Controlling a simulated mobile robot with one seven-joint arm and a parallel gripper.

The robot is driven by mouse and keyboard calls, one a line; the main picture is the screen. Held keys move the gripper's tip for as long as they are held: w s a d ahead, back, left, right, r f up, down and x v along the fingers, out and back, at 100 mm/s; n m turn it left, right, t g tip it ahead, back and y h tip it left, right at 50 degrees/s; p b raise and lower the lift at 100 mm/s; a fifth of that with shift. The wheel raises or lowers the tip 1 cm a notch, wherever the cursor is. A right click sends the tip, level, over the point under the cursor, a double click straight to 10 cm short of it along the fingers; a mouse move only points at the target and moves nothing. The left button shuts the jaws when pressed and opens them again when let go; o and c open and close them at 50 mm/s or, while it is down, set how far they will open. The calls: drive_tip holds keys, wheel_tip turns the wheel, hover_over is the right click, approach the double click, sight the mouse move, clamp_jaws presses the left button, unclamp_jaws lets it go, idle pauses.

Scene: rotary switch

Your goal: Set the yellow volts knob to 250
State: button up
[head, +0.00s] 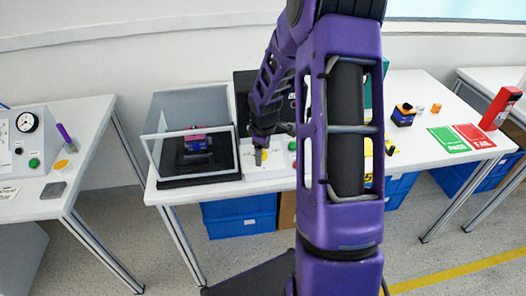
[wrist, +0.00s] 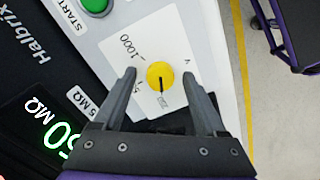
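The yellow volts knob (wrist: 160,75) sits on a white dial card (wrist: 152,45) in the wrist view. Its dark pointer line aims toward the bottom of the picture, at a small mark too small to read. "1000" is printed up and left of the knob, and a "V" up and right. My gripper (wrist: 159,73) is open, with one finger on each side of the knob and gaps on both sides. In the head view my gripper (head: 262,150) is low over the white panel (head: 262,173), and hides most of the knob.
A green START button (wrist: 96,4) is up and left of the knob. A dark unit with a green lit display (wrist: 52,125) reading in MΩ lies at left. In the head view a clear-walled box (head: 190,160) stands just left of my gripper.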

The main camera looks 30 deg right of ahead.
drive_tip(key=p+v, duration=0.2)
drive_tip(key=v, duration=1.5)
drive_tip(key=shift+r+p, duration=0.2)
drive_tip(key=shift+p, duration=0.1)
drive_tip(key=shift+s, duration=0.1)
